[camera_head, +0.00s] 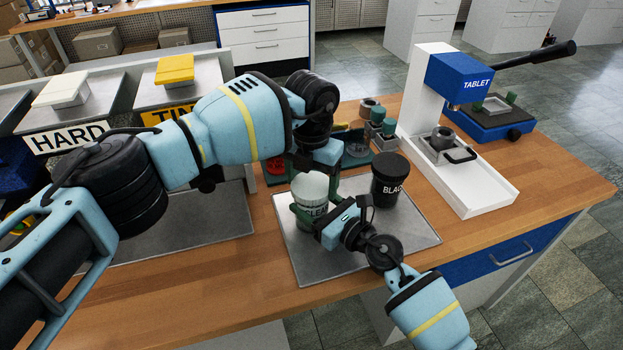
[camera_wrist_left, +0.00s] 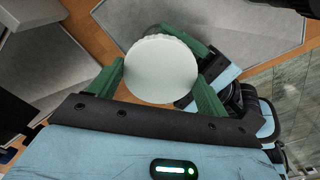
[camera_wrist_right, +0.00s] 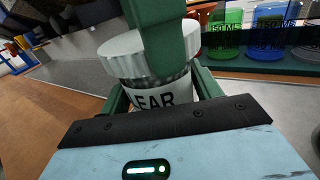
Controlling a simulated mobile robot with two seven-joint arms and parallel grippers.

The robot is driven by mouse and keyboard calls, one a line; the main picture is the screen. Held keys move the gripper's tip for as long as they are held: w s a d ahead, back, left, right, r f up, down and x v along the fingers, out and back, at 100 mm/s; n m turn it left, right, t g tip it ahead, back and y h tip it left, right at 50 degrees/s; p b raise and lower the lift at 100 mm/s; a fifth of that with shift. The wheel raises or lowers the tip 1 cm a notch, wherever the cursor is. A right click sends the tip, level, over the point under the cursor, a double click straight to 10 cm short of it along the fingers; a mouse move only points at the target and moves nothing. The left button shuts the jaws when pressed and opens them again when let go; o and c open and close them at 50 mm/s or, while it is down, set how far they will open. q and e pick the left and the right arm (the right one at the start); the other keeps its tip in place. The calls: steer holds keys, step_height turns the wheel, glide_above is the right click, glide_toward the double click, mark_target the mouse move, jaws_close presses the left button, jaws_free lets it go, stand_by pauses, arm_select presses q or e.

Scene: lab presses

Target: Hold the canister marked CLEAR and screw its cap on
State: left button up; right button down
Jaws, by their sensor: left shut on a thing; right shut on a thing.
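The canister marked CLEAR (camera_head: 311,222) stands on a grey metal plate, with its white cap (camera_head: 309,186) on top. My right gripper (camera_head: 312,217) is shut around the canister body; its label shows between the fingers in the right wrist view (camera_wrist_right: 156,100). My left gripper (camera_wrist_left: 160,82) is shut on the cap from above, its green fingers on either side of the rim. In the right wrist view a left finger hides part of the cap (camera_wrist_right: 118,50). The cap sits over the canister's mouth; I cannot tell how tight it is.
A black canister (camera_head: 387,184) stands just right, on the same plate (camera_head: 405,236). Behind is a rack (camera_head: 352,160) with small containers. HARD (camera_head: 68,136) and TIN signs are at left.

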arm_select(q)
steer(key=o, duration=1.1)
step_height(320, 180, up, 12)
arm_select(e)
steer(key=shift+c, duration=1.2)
jaws_free()
